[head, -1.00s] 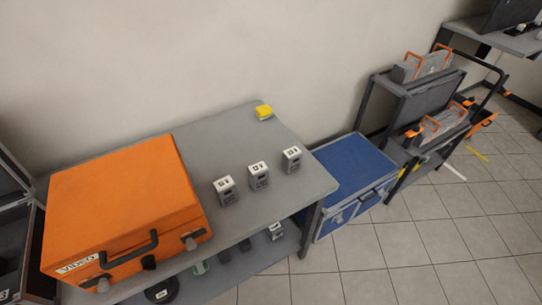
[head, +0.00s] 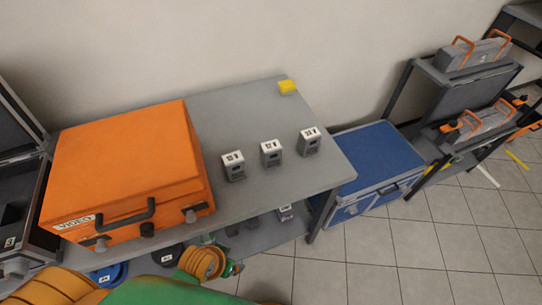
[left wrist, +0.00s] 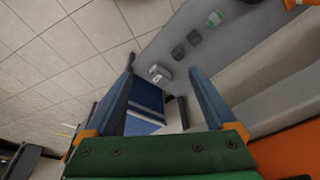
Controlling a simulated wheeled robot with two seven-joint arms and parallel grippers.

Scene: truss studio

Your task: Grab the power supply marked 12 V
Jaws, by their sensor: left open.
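Three small grey power supplies with white labelled tops stand in a row on the grey table: a left one (head: 233,167), a middle one (head: 271,154) and a right one (head: 309,142). Their markings are too small to read, so I cannot tell which is 12 V. Another grey box with a white top (head: 285,212) is on the lower shelf, partly hidden. My left gripper (left wrist: 160,72) is open and empty in the left wrist view. In the head view my green and orange arm enters at the bottom left, its fingers not visible. My right gripper is not in view.
An orange VIDEO case (head: 125,165) fills the table's left part, left of the power supplies. A yellow block (head: 288,87) lies at the back edge. A blue case (head: 370,155) and a cart (head: 470,85) stand to the right. The table around the row is clear.

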